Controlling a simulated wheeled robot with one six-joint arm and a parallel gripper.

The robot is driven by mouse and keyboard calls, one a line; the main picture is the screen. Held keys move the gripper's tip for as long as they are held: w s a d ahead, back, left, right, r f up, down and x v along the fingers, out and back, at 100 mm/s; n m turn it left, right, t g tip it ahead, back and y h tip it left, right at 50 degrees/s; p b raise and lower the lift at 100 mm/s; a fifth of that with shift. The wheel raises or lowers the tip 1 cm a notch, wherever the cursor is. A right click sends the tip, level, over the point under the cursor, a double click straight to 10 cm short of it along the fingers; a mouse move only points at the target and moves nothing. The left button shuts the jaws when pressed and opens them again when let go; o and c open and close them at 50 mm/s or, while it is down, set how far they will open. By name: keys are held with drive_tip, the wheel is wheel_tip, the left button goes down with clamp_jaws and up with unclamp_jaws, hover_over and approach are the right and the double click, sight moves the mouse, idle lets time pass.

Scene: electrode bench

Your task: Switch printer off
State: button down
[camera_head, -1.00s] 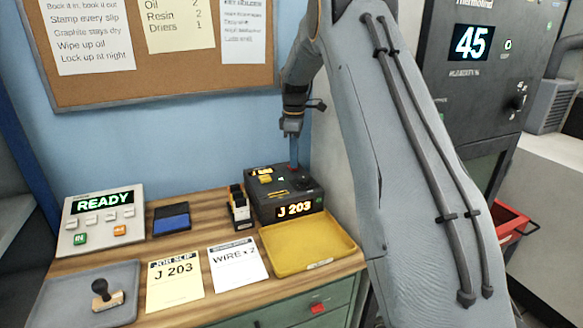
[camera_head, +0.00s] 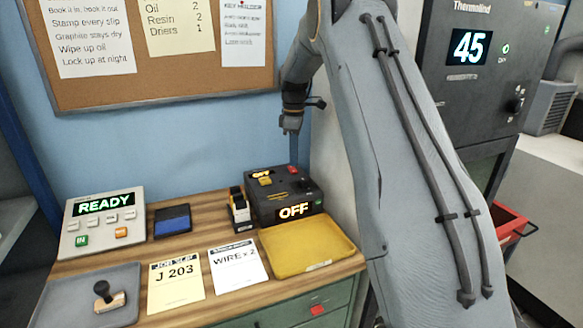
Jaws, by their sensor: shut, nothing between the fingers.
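The printer (camera_head: 268,214) is a dark box at the back right of the wooden bench. Its front display (camera_head: 295,211) reads OFF in lit letters. A smaller lit label on its top also seems to read OFF, next to a yellow part (camera_head: 265,182). A red part (camera_head: 293,169) shows at the back of its top.
A yellow tray (camera_head: 345,249) lies in front of the printer, and a tape dispenser (camera_head: 240,213) stands at its left. A console reading READY (camera_head: 103,222), a blue pad (camera_head: 172,221), two slips and a stamp (camera_head: 108,296) are on the bench. The wall is close behind.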

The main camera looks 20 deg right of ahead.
sight(294, 171)
wheel_tip(294, 171, up, 5)
drive_tip(key=shift+f+p, duration=0.1)
drive_tip(key=shift+p, duration=1)
drive_tip(key=s+a+f+m+b, duration=0.1)
drive_tip(key=s+a+f+m, duration=0.2)
drive_tip(key=s, duration=0.9)
drive_tip(key=s+a+f+m+t+b, duration=0.1)
drive_tip(key=s+a+f+m+b, duration=0.1)
drive_tip(key=s+a+f+m, duration=0.2)
drive_tip(key=s+a+f+m+b, duration=0.1)
drive_tip(key=s+a+f+m, duration=0.2)
drive_tip(key=s, duration=1.6)
drive_tip(key=shift+s+a+f+m, duration=0.15)
drive_tip(key=shift+a+m, duration=0.35)
drive_tip(key=shift+a, duration=0.75)
drive_tip(key=shift+s+a+f+m, duration=0.15)
drive_tip(key=shift+a+m, duration=0.35)
drive_tip(key=shift+a, duration=0.7)
drive_tip(key=shift+r, duration=0.1)
